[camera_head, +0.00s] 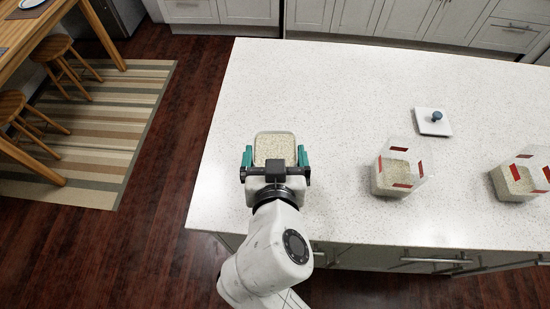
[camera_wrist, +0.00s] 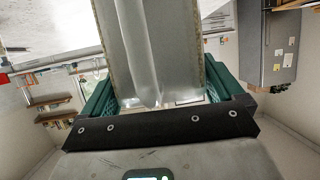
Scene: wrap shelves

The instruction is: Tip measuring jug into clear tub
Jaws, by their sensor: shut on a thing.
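My gripper (camera_head: 275,157) is shut on a squarish container full of pale grains, which I take as the measuring jug (camera_head: 274,143). Its teal fingers press on the left and right sides. The jug looks about upright near the counter's left front; whether it touches the counter is unclear. In the wrist view, the jug's translucent wall (camera_wrist: 155,45) rises between the teal fingers of my gripper (camera_wrist: 158,92). A clear tub (camera_head: 396,176) with red marks stands right of my gripper, with pale grains in its lower part. A similar second tub (camera_head: 521,180) stands farther right.
A white square lid (camera_head: 428,127) with a dark knob lies behind the first tub. The pale speckled counter (camera_head: 330,100) is clear between the jug and the first tub and across the back. Stools (camera_head: 60,55) and a striped rug (camera_head: 110,130) are at the left, on the floor.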

